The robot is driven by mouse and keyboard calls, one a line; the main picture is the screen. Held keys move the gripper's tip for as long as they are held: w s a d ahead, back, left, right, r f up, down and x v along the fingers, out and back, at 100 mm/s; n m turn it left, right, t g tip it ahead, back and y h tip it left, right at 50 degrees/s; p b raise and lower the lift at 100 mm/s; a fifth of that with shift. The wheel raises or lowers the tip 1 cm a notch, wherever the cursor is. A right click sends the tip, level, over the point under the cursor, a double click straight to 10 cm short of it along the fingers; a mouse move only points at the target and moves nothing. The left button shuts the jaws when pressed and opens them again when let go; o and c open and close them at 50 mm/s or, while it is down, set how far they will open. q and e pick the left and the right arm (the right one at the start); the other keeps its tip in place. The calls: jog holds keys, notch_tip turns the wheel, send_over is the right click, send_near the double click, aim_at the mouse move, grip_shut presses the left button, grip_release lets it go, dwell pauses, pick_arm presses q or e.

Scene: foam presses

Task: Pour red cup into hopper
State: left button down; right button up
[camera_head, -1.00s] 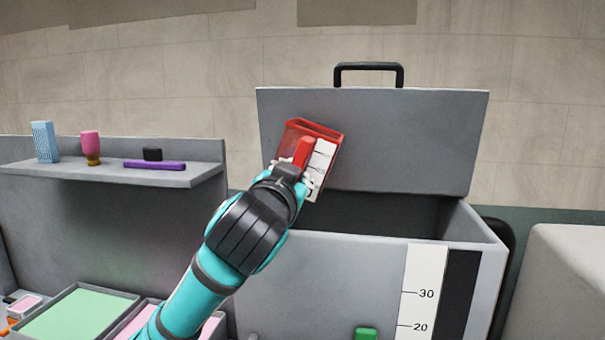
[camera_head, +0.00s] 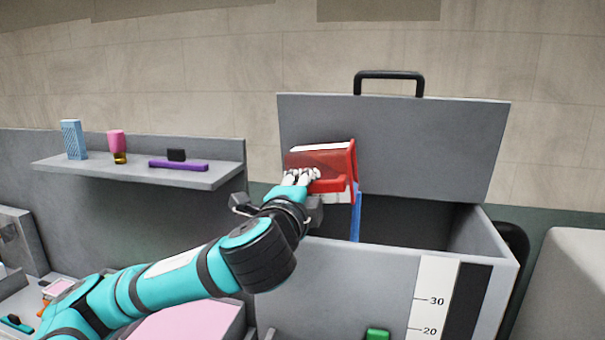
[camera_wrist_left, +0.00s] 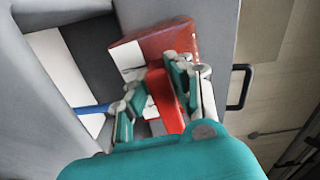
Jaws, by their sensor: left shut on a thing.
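The red cup (camera_head: 322,160) with white panels is tipped onto its side above the hopper (camera_head: 375,270), its rim end facing right. A blue stream (camera_head: 355,217) falls from the rim end into the hopper's opening. My left gripper (camera_head: 312,180) is shut on the cup's red handle. In the left wrist view the fingers (camera_wrist_left: 152,88) close around the handle, the cup body (camera_wrist_left: 165,42) lies beyond, and the blue stream (camera_wrist_left: 92,109) runs off to the left. The hopper's inner floor is hidden. My right gripper is not in view.
The hopper's grey lid (camera_head: 395,140) stands open behind the cup. A scale strip (camera_head: 433,295) marked 30 and 20 is on its front. A shelf (camera_head: 215,178) at left holds a blue block (camera_head: 73,140), a pink bottle (camera_head: 117,145) and a purple bar (camera_head: 178,165).

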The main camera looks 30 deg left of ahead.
aim_at(327, 170)
pick_arm(q)
jog(key=shift+w+d+r+m+p, duration=0.15)
jog(key=shift+d+m+p, duration=0.2)
jog(key=shift+m+p, duration=0.55)
jog(key=shift+d+r+m+p, duration=0.35)
jog(key=shift+m+p, duration=0.25)
jog(key=shift+m, duration=0.2)
jog(key=shift+w+d+r+m, duration=0.1)
jog(key=shift+d+r+m, duration=0.3)
jog(key=shift+m, duration=0.35)
jog(key=shift+w+d+r+m, duration=0.1)
jog(key=shift+d+r+m, duration=0.15)
jog(key=shift+d+m, duration=0.35)
jog(key=shift+a, duration=0.15)
